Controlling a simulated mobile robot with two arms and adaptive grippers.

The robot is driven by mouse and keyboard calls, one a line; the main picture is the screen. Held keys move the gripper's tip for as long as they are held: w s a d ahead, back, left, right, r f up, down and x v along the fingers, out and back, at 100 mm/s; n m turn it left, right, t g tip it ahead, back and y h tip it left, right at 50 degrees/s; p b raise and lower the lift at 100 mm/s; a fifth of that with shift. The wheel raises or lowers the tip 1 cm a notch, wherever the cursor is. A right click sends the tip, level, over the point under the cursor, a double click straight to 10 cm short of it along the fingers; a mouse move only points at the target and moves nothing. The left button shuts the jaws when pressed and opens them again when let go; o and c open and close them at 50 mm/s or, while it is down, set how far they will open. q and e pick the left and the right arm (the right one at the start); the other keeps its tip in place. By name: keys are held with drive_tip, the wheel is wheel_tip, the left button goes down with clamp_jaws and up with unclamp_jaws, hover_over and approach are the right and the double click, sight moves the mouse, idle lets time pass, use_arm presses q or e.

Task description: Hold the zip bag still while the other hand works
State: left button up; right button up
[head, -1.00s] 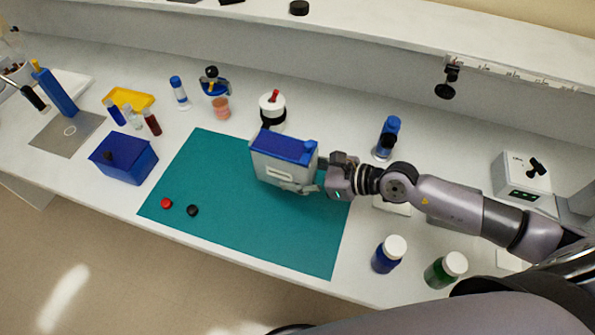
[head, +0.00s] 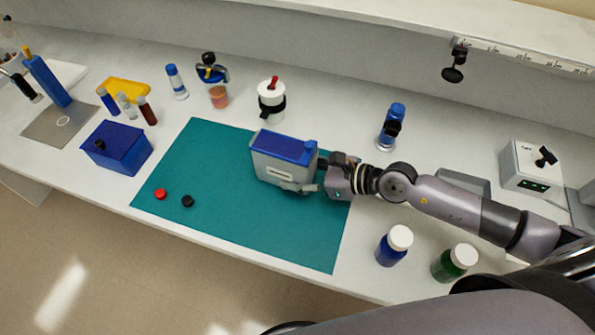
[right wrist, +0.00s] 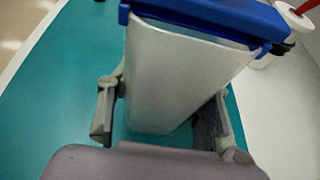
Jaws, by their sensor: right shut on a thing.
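The zip bag (head: 283,166) is a boxy, pale grey, upright pouch with a blue top and a light label. It is over the teal mat (head: 235,230); I cannot tell whether its bottom touches it. My right gripper (head: 319,178) reaches in from the right and is shut on the bag. In the right wrist view, the fingers of the gripper (right wrist: 160,118) are on either side of the bag (right wrist: 175,75), below its blue top. My left gripper is not in view.
A red cap (head: 160,194) and a black cap (head: 187,201) lie on the mat's left. A blue box (head: 118,150) stands left of it. A white jar (head: 271,100) is behind the bag. Blue (head: 394,246) and green (head: 455,263) bottles stand at front right. The mat's front is mostly clear.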

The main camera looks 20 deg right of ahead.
drive_tip(key=shift+f+b, duration=0.8)
drive_tip(key=shift+f, duration=0.2)
idle(0.8)
idle(1.4)
drive_tip(key=o, duration=1.2)
